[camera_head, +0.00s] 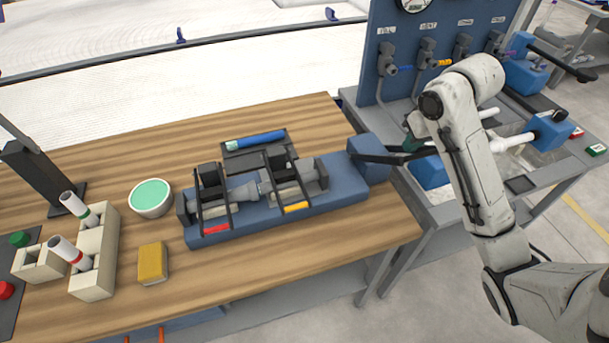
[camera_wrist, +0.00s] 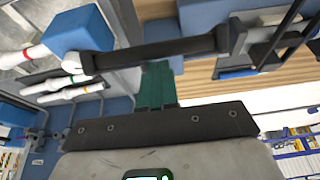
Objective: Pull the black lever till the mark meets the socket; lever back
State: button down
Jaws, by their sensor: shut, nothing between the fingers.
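The black lever (camera_head: 392,157) sticks out to the right from the blue end block (camera_head: 369,153) of the joining machine (camera_head: 280,212). In the wrist view the lever (camera_wrist: 160,52) crosses the picture just past my fingertips. My gripper (camera_head: 414,143) is shut and empty beside the lever, its green fingers (camera_wrist: 157,70) close together. Whether they touch the lever I cannot tell. Two grey pipe pieces lie in line on the machine under black clamps with red and yellow handles. The grey socket (camera_head: 247,192) is between them. The mark is too small to make out.
A tray with a blue tube (camera_head: 255,140) lies behind the machine. A green-filled bowl (camera_head: 151,197), a yellow sponge (camera_head: 152,263) and a cream rack (camera_head: 95,250) with white marked pipes stand to the left. A blue test panel (camera_head: 440,45) with valves stands behind my arm.

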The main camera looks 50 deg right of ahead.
jog(key=shift+p+v, duration=3.1)
jog(key=shift+v, duration=0.95)
